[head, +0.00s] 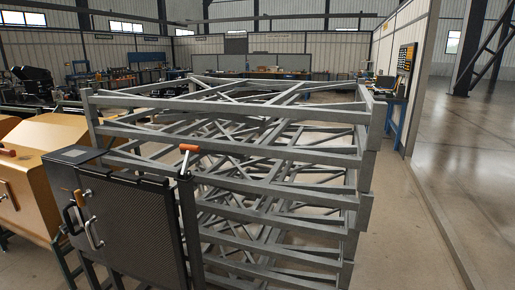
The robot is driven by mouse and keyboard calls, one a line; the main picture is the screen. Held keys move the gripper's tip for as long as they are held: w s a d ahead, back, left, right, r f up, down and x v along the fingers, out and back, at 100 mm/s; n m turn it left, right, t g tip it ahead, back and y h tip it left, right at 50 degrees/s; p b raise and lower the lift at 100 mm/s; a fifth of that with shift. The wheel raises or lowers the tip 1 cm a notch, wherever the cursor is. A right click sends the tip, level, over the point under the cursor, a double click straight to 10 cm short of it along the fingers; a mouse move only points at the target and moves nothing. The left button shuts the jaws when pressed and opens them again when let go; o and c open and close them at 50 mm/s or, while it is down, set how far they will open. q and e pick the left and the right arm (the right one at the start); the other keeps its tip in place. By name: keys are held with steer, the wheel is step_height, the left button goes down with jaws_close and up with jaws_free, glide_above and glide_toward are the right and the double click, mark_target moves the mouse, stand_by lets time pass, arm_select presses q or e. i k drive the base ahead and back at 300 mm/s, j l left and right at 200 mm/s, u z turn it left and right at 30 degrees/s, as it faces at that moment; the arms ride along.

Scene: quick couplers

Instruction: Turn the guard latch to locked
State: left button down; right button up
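A black guard panel (136,222) with a dark mesh face stands upright at the lower left. On the post at its right edge sits an orange-topped lever (189,148), its orange grip lying roughly level; it may be the guard latch. At the panel's left side is a dark box with pull handles (93,233) and a small orange part (79,198), which could also belong to the latch. I cannot tell which position the latch is in. Neither of my grippers shows in the head view.
A large grey steel frame stack (270,160) stands right behind the panel and fills the middle. A tan machine cover (50,160) is at the left. Clear floor (410,240) lies to the right of the stack. Workbenches line the back.

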mark_target(79, 197)
steer(key=u, duration=1.25)
steer(key=i+j+z, duration=0.1)
steer(key=z, duration=0.25)
steer(key=i+j+z, duration=0.1)
steer(key=z, duration=0.25)
steer(key=i+j+z, duration=0.2)
steer(key=j, duration=0.3)
steer(key=j+z, duration=0.2)
steer(key=j, duration=0.3)
steer(key=i+j+z, duration=0.1)
steer(key=j, duration=0.6)
steer(key=i+j, duration=0.15)
steer(key=j, duration=0.6)
steer(key=i+j+z, duration=0.15)
steer(key=j, duration=0.55)
steer(key=j+z, duration=0.1)
steer(key=j, duration=0.65)
